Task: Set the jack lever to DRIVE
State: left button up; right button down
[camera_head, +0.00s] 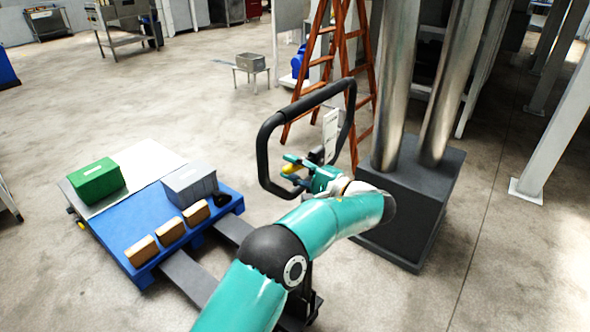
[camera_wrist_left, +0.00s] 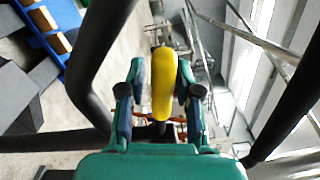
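The jack's black loop handle (camera_head: 263,150) stands upright in the middle of the head view, with a white plate (camera_head: 330,130) inside it. The jack lever has a yellow grip (camera_head: 287,169); in the left wrist view the yellow grip (camera_wrist_left: 163,85) stands between my fingers. My left gripper (camera_head: 296,172) reaches inside the loop. In the wrist view my left gripper (camera_wrist_left: 160,82) is open, with a finger on each side of the yellow grip and small gaps showing. Which setting the lever is at cannot be told. My right gripper is not in view.
The jack's forks (camera_head: 190,279) run under a blue pallet (camera_head: 145,212) with a green box (camera_head: 97,181), a grey box (camera_head: 188,185) and several tan blocks. A dark block with metal columns (camera_head: 412,205) stands close right. An orange ladder (camera_head: 352,70) stands behind.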

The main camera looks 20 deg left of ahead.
pick_arm(q)
jog(key=v, duration=1.2)
jog(key=a+f+m+h, duration=0.4)
jog(key=f+h, duration=0.1)
jog(key=f, duration=1)
jog(key=s+f+m+g+h, duration=0.1)
jog(key=s+f+g+h, duration=0.45)
jog(key=f, duration=1.05)
jog(key=s+d+f+n+g+h, duration=0.15)
jog(key=s+f+h, duration=0.25)
jog(key=s, duration=0.5)
jog(key=s+d+f+n+g+h, duration=0.1)
jog(key=s+d+f+n+h, duration=0.15)
jog(key=s+f, duration=0.4)
jog(key=s+a+r+n+t+h, duration=0.1)
jog(key=s+r+n+t+h, duration=0.1)
jog(key=s+n, duration=0.7)
jog(key=shift+s+a+n+t+h, duration=0.25)
jog(key=shift+s+t+h, duration=0.25)
jog(key=shift+s+h, duration=0.6)
